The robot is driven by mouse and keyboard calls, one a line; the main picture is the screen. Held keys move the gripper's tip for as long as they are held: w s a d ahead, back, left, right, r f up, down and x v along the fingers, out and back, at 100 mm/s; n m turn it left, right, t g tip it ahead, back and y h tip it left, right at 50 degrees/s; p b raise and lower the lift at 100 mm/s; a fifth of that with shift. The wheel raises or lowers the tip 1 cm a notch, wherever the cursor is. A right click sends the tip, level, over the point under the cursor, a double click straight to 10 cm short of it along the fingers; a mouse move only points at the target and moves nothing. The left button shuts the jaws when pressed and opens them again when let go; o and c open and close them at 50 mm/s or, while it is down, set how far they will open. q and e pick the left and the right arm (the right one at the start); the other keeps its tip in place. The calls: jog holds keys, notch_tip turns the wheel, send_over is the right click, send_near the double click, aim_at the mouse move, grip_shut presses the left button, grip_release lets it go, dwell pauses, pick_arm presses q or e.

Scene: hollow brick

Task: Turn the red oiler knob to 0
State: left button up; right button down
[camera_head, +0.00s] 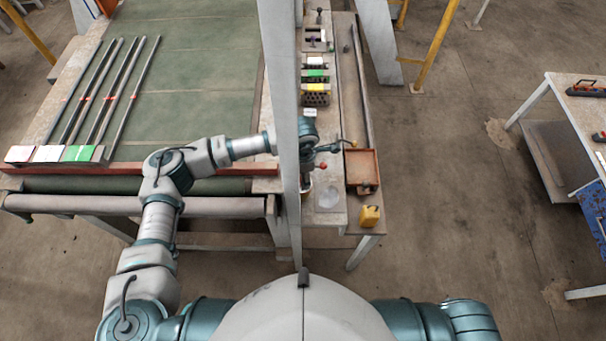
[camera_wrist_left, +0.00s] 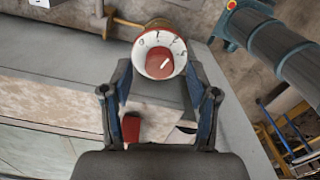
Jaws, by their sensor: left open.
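The red oiler knob (camera_wrist_left: 160,64) shows in the left wrist view inside a round white dial (camera_wrist_left: 148,42) with dark numerals and a red rim. A 0 shows at the dial's upper left. In the head view my left gripper (camera_head: 308,148) is over the narrow bench, partly hidden by a pale post. My right gripper is out of view.
The pale post (camera_head: 283,110) stands right beside my left forearm. A yellow can (camera_head: 370,216) and a red-brown tray (camera_head: 361,166) are at the bench's right side. A red part (camera_wrist_left: 131,128) shows between the finger bases.

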pick_arm(q)
jog(key=shift+a+f, duration=0.2)
jog(key=shift+f, duration=0.6)
jog(key=shift+a+f, duration=0.15)
jog(key=shift+f, duration=0.05)
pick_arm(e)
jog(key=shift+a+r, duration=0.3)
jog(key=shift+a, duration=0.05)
pick_arm(q)
grip_shut()
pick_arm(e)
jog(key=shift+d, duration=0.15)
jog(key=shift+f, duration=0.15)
